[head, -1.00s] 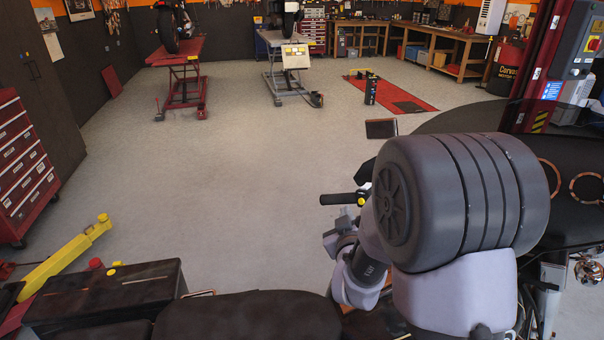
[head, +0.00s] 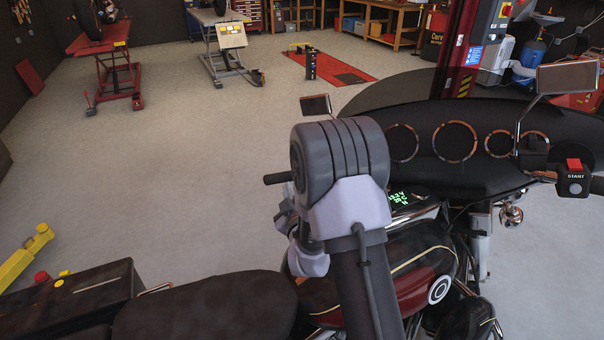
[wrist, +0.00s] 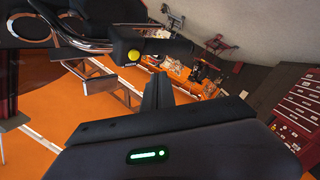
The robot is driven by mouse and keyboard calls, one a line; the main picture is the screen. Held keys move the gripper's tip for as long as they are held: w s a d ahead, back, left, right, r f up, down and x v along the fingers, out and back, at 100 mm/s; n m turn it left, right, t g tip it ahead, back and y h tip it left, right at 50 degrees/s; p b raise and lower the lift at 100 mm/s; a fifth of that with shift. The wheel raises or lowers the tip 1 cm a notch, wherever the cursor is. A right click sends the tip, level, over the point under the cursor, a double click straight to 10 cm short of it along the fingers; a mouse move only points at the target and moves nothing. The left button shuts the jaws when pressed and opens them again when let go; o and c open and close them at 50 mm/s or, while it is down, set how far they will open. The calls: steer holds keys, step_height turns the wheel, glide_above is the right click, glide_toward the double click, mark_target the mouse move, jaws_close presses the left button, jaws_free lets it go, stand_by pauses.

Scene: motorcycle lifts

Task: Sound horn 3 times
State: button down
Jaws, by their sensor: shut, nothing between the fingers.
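The yellow button (wrist: 134,55), likely the horn, sits on the dark switch housing of the left handlebar in the wrist view. The handlebar's black grip (wrist: 168,46) extends to the right of it. In the head view that grip (head: 277,178) shows left of my arm, and my arm hides the button. My gripper (wrist: 158,78) is shut and empty in the wrist view. Its fingertips appear just below and right of the button, with a visible gap in the picture. The depth between them is unclear. My gripper is hidden in the head view.
The right handlebar carries a red switch and START button (head: 574,172). A mirror (head: 566,77) and round gauges (head: 456,142) are beyond my arm. The black seat (head: 205,305) is in front. Open floor (head: 170,170) lies to the left.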

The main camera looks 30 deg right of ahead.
steer(key=shift+w+d+f+b, duration=0.15)
steer(key=shift+w+d, duration=0.15)
steer(key=shift+d, duration=0.2)
steer(key=shift+w+d+b, duration=0.15)
steer(key=shift+w+d, duration=0.15)
steer(key=shift+d, duration=0.2)
steer(key=shift+w+d+f+b, duration=0.15)
steer(key=shift+w+d, duration=0.15)
steer(key=shift+d, duration=0.2)
stand_by(0.9)
steer(key=shift+w+d+b, duration=0.2)
steer(key=shift+d+b, duration=0.15)
steer(key=shift+b, duration=0.15)
steer(key=shift+w+d+b, duration=0.2)
steer(key=shift+d+b, duration=0.15)
steer(key=shift+d, duration=0.05)
stand_by(0.9)
steer(key=shift+s+a+b, duration=0.45)
steer(key=shift+a+b, duration=0.2)
steer(key=shift+a, duration=0.1)
